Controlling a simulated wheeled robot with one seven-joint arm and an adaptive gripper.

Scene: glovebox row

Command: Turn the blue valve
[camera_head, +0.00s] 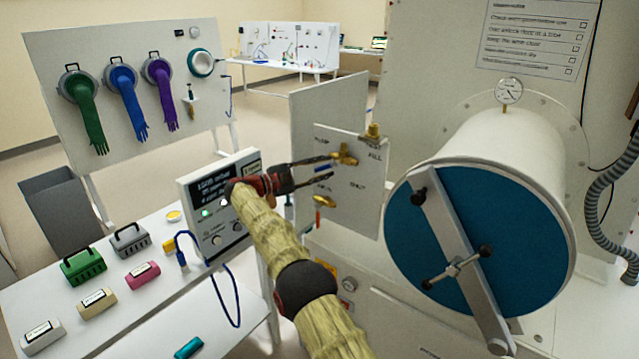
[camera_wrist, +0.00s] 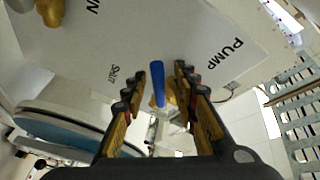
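The blue valve has a blue lever handle (camera_wrist: 158,84) on a brass body (camera_head: 345,155), mounted on a white panel (camera_head: 362,190) beside the "PUMP" label. My gripper (camera_head: 325,168) reaches toward the panel from the left. In the wrist view my gripper (camera_wrist: 158,88) is open, with one finger on each side of the blue handle. Gaps show between the handle and both fingers. The brass body is partly hidden behind the handle and fingers in the wrist view.
A second brass valve (camera_head: 325,201) with a red handle (camera_head: 317,219) sits just below. A brass fitting (camera_head: 373,131) tops the panel near "FILL". The display box (camera_head: 222,202) stands close left of my gripper. A large cylinder with a blue door (camera_head: 430,240) is at right.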

